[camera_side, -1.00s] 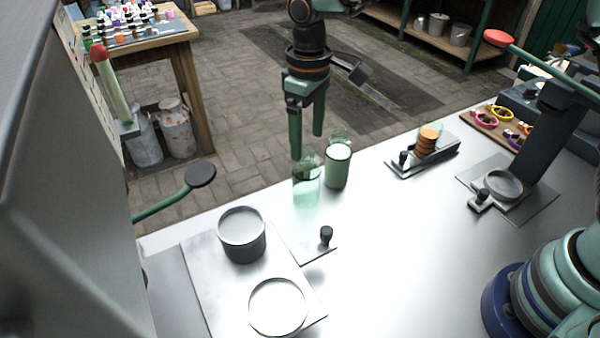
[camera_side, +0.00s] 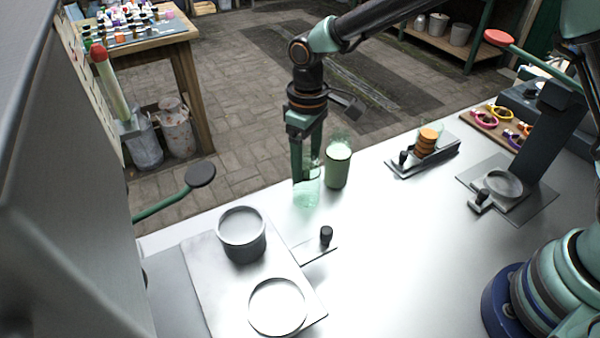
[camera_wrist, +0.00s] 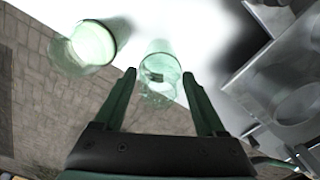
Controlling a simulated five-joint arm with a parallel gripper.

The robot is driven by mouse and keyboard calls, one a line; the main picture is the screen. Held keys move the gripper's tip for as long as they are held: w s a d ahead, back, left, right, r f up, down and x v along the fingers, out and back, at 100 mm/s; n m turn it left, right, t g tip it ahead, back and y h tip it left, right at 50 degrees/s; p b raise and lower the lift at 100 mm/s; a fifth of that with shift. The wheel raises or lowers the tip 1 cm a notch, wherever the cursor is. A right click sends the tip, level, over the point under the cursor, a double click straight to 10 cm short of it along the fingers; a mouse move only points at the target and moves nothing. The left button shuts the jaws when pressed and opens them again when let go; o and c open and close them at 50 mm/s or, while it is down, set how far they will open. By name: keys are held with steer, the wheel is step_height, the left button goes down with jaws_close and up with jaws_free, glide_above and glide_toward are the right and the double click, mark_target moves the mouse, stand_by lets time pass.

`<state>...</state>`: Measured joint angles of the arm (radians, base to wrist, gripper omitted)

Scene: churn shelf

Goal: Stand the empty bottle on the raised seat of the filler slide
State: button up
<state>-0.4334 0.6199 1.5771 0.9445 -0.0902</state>
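The empty bottle (camera_side: 306,190), clear pale green glass, stands upright on the bench. My gripper (camera_side: 304,174) points down over the empty bottle. In the wrist view the empty bottle (camera_wrist: 160,84) lies between my two open fingers (camera_wrist: 159,75), and the filled bottle (camera_wrist: 92,42) is outside them at upper left. I take the pale plate (camera_side: 205,275) at front left as the filler slide. It carries a raised round grey seat (camera_side: 241,238) and a lower round ring (camera_side: 277,307).
A black knob (camera_side: 326,235) stands beside the plate. A small rack with orange discs (camera_side: 428,142) and a stand with a round cup (camera_side: 502,185) are to the right. A green lever with a dark pad (camera_side: 200,174) juts in at left. The front middle bench is clear.

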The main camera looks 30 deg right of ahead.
mark_target(307, 146)
steer(key=shift+r, duration=0.1)
steer(key=c, duration=0.5)
steer(key=shift+r, duration=0.1)
steer(key=shift+c, duration=0.9)
steer(key=shift+r, duration=0.2)
jaws_close()
steer(key=shift+r, duration=1.1)
steer(key=shift+r, duration=0.1)
step_height(307, 146, up, 21)
steer(key=s+a, duration=0.4)
steer(key=a, duration=0.4)
steer(key=s+a, duration=0.5)
steer(key=a, duration=0.4)
step_height(307, 146, down, 9)
steer(key=shift+w+d+r+n, duration=0.15)
steer(key=shift+w+d+n, duration=0.05)
steer(key=shift+w+n, duration=0.1)
